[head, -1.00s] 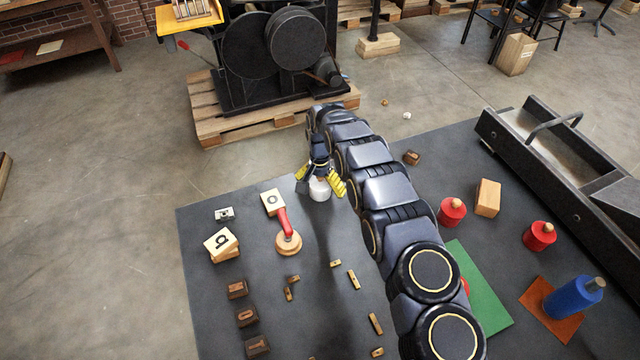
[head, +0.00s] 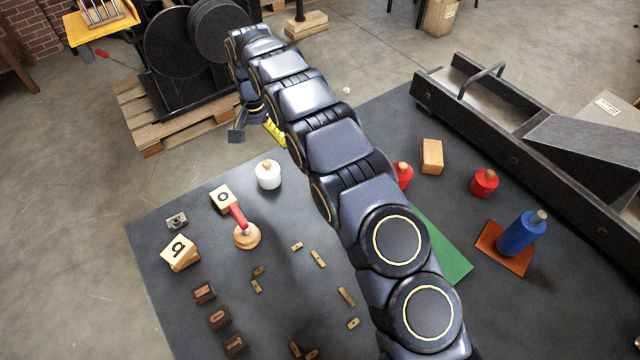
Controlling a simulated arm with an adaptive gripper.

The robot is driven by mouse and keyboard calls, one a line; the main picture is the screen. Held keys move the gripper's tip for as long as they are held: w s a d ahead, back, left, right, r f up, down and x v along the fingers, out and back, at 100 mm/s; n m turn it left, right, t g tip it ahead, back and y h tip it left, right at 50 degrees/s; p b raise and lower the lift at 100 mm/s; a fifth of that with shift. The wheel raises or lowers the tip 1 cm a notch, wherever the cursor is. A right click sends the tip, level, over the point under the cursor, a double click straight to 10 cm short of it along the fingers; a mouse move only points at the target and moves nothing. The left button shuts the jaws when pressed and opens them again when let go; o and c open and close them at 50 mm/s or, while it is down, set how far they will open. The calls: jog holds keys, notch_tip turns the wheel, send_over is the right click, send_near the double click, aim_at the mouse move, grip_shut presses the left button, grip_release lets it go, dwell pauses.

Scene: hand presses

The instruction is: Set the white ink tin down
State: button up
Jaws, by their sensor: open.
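The white ink tin (head: 268,175) stands upright on the dark table near its far edge, with a wooden knob on its lid. Nothing touches it. My gripper (head: 256,128) is open and empty, above and beyond the tin, a clear gap away from it. The arm hides part of the gripper.
Left of the tin are a letter block (head: 223,198) and a red-handled stamp (head: 246,235). Small wooden pieces lie in front.

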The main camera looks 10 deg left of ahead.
jog(key=s+d+r+h, duration=0.1)
jog(key=s+d+r, duration=0.4)
jog(key=d+r, duration=0.45)
jog(key=s+d+r, duration=0.5)
jog(key=d+r, duration=0.2)
jog(key=d, duration=0.6)
jog(key=s+d, duration=0.4)
jog(key=s, duration=0.8)
jog(key=s+d+n+g+y, duration=0.1)
jog(key=s+d, duration=0.4)
jog(key=s, duration=0.8)
jog(key=shift+s+r+g, duration=0.2)
jog(key=shift+r+g, duration=0.05)
jog(key=shift+g, duration=0.05)
